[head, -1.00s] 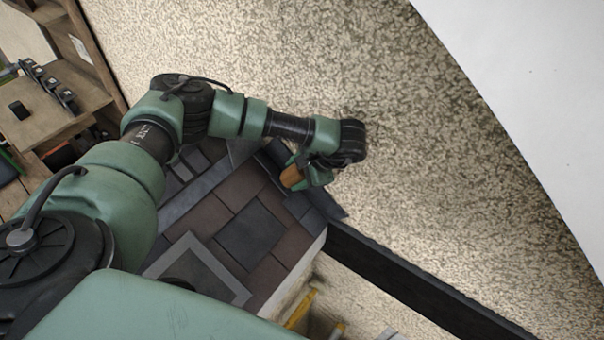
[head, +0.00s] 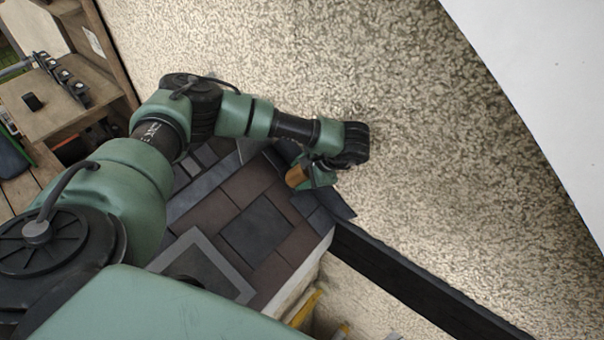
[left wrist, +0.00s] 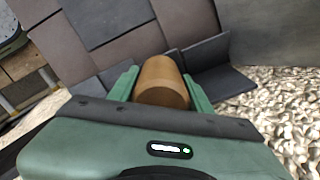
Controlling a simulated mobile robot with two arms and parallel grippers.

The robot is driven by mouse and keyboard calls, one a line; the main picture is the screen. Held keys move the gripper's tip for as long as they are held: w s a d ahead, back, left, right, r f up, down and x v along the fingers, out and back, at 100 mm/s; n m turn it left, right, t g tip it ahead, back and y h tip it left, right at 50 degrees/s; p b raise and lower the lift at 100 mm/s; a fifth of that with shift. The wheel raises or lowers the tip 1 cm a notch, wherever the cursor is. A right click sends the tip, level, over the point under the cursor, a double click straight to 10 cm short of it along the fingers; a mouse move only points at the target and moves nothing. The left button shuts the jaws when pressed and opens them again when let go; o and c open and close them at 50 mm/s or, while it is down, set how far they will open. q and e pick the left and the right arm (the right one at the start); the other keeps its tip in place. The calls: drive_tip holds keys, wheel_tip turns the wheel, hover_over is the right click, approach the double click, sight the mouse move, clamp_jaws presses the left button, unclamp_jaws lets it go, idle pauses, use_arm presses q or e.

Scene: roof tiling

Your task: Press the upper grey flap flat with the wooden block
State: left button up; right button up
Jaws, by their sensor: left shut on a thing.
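My left gripper (head: 304,177) is shut on the wooden block (head: 296,176), a brown rounded piece. In the left wrist view the block (left wrist: 162,82) sits between the two green fingers. The block is over the roof's edge beside the wall; I cannot tell whether it touches anything. Dark grey flaps run along that edge. One grey flap (head: 336,204) shows just below the gripper, and another (head: 287,151) shows partly behind the arm. In the left wrist view a grey flap (left wrist: 226,82) lies right of the block, with a fold or step above it. My right gripper is out of view.
Brown and grey roof tiles (head: 256,229) cover the slope, with a grey-framed panel (head: 236,279) lower down. A speckled wall (head: 440,150) rises beside the edge. A dark beam (head: 410,275) runs off to the lower right. A wooden shelf (head: 60,112) stands at left.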

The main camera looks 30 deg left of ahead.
use_arm(q)
drive_tip(key=shift+b+x, duration=0.55)
drive_tip(key=shift+x, duration=0.3)
drive_tip(key=shift+a+f, duration=0.25)
drive_tip(key=shift+f, duration=0.15)
drive_tip(key=shift+b+x, duration=0.9)
drive_tip(key=shift+x, duration=0.1)
drive_tip(key=shift+w+r, duration=0.1)
drive_tip(key=shift+r, duration=0.05)
drive_tip(key=shift+d+r+p, duration=0.3)
drive_tip(key=shift+r+p, duration=0.2)
drive_tip(key=shift+p, duration=0.05)
drive_tip(key=shift+p+v, duration=1.25)
drive_tip(key=shift+v, duration=0.8)
drive_tip(key=shift+p+v, duration=0.75)
drive_tip(key=shift+v, duration=0.5)
drive_tip(key=shift+d, duration=0.1)
